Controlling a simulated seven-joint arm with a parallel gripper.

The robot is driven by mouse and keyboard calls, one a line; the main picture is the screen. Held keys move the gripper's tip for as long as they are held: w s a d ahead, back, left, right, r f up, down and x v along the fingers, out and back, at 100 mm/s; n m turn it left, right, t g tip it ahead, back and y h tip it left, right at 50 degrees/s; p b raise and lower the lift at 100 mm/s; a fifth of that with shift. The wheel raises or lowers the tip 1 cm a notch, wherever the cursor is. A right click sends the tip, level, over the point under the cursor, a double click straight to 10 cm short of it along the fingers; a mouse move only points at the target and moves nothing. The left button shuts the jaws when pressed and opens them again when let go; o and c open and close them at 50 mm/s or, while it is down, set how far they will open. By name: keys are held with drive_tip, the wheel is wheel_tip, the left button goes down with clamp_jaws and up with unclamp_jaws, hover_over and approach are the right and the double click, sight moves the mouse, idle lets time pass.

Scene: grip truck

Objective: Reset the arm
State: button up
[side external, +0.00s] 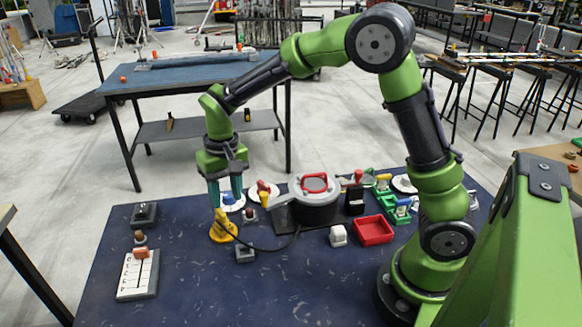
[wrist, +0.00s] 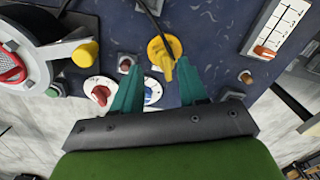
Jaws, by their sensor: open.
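My gripper (side external: 225,195) points down over the left half of the dark blue table (side external: 180,275). Its two teal fingers are apart with nothing held between them. The wrist view shows the gripper (wrist: 158,78) with a yellow knob (wrist: 160,60) on a round yellow base just beyond the fingertips. In the side view the yellow knob (side external: 223,226) stands directly below the fingers. The knob looks close to the fingertips, but I cannot tell whether they touch. My arm is bent high above the table.
A white slider panel (side external: 138,275) lies at the left. A grey round device with a red handle (side external: 315,183) stands right of my gripper. A red tray (side external: 374,231), a white block (side external: 338,235) and dials with red (side external: 262,188) and blue (side external: 229,199) knobs are nearby. The front middle is clear.

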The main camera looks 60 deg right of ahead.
drive_tip(key=s+d+r+t, duration=0.1)
drive_tip(key=s+r+t, duration=0.2)
drive_tip(key=s+r, duration=0.3)
drive_tip(key=s+d+r+t+y, duration=0.1)
drive_tip(key=s+r+t, duration=0.3)
drive_tip(key=s, duration=0.8)
wheel_tip(320, 180, up, 3)
drive_tip(key=shift+s+d+f, duration=0.1)
drive_tip(key=shift+s+d, duration=0.2)
drive_tip(key=shift+d, duration=0.25)
drive_tip(key=shift+c, duration=0.2)
